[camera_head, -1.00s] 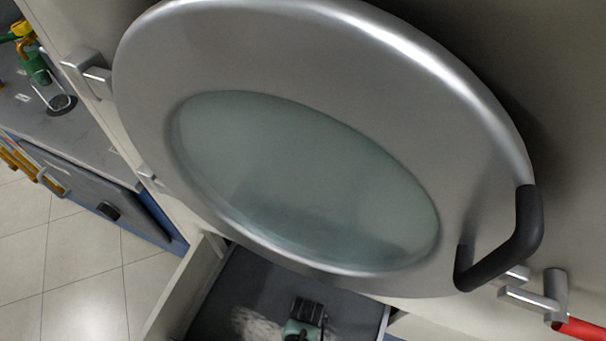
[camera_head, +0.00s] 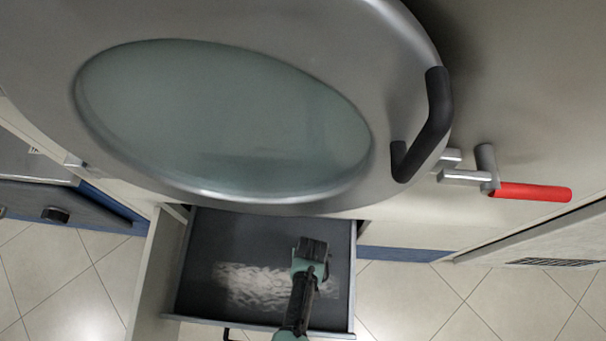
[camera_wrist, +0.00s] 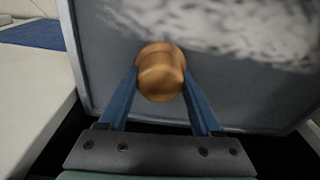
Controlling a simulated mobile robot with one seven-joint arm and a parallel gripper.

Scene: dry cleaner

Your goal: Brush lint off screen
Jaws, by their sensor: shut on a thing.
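The lint screen (camera_head: 235,233) is a dark grey panel lying in the pulled-out drawer below the round door. A pale, fluffy patch of lint (camera_head: 248,285) lies on its middle and front; it also shows at the top of the wrist view (camera_wrist: 255,28). My gripper (camera_head: 312,248) is over the right part of the screen, beside the lint. In the wrist view, its blue fingers (camera_wrist: 160,88) are shut on a rounded orange-brown piece, seemingly the brush's handle (camera_wrist: 160,70). The brush's bristles are hidden, and I cannot tell whether they touch the screen.
The large round metal door (camera_head: 220,120) with a glass window is closed above the drawer. Its black handle (camera_head: 432,130) and a red lever (camera_head: 530,191) stick out at the right. Tiled floor (camera_head: 395,300) lies clear at right.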

